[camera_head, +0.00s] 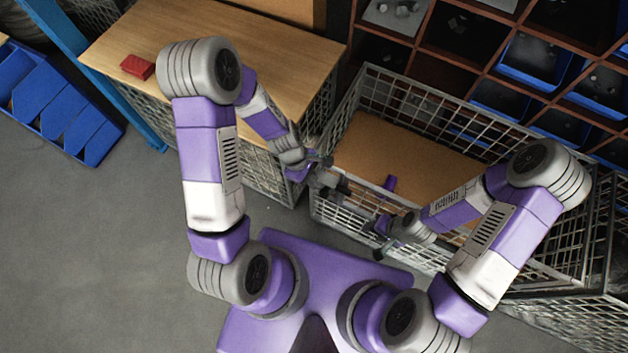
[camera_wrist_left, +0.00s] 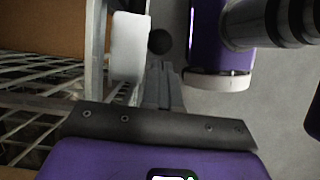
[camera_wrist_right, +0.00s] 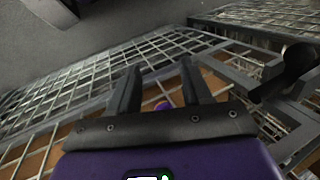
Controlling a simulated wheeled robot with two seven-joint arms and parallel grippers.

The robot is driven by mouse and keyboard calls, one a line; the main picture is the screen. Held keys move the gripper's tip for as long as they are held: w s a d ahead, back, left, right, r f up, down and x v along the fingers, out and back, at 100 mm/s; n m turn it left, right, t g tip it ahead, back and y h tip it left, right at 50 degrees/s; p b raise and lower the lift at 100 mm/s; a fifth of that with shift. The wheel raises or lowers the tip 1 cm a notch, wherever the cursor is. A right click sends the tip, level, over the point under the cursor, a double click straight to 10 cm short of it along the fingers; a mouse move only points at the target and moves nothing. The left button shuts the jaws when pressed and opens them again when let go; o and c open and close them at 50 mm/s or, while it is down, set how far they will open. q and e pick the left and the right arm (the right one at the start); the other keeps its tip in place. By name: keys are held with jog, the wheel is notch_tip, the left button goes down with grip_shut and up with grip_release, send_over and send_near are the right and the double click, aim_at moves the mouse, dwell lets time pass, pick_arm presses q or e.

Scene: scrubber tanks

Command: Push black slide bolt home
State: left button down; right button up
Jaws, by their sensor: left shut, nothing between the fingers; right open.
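A dark piece (camera_head: 335,184) sits at the left front corner of the wire crate (camera_head: 372,222) and looks like the black slide bolt, though its parts are small. My left gripper (camera_head: 322,163) is shut and empty close beside it; I cannot tell if they touch. My right gripper (camera_head: 383,237) is open and empty at the crate's front wall. In the right wrist view, its fingers (camera_wrist_right: 160,88) stand apart above the mesh.
A small purple piece (camera_head: 389,184) stands at the crate's front. A wooden-topped bench (camera_head: 215,50) with a red box (camera_head: 137,67) is at the left. Shelving with blue bins (camera_head: 530,55) stands behind. Grey floor (camera_head: 90,250) is open at the left front.

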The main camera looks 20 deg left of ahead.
pick_arm(q)
jog(key=p+v, duration=0.5)
jog(key=v, duration=0.2)
jog(key=shift+a+r+p, duration=0.15)
jog(key=shift+a+p, duration=0.15)
jog(key=shift+p, duration=0.05)
jog(key=s+d+f+m+t, duration=0.1)
jog(key=s+d+f+m, duration=0.4)
jog(key=m, duration=0.8)
notch_tip(320, 180, down, 3)
jog(key=shift+s+d+f, duration=0.1)
jog(key=shift+s+d, duration=0.15)
jog(key=shift+s, duration=0.85)
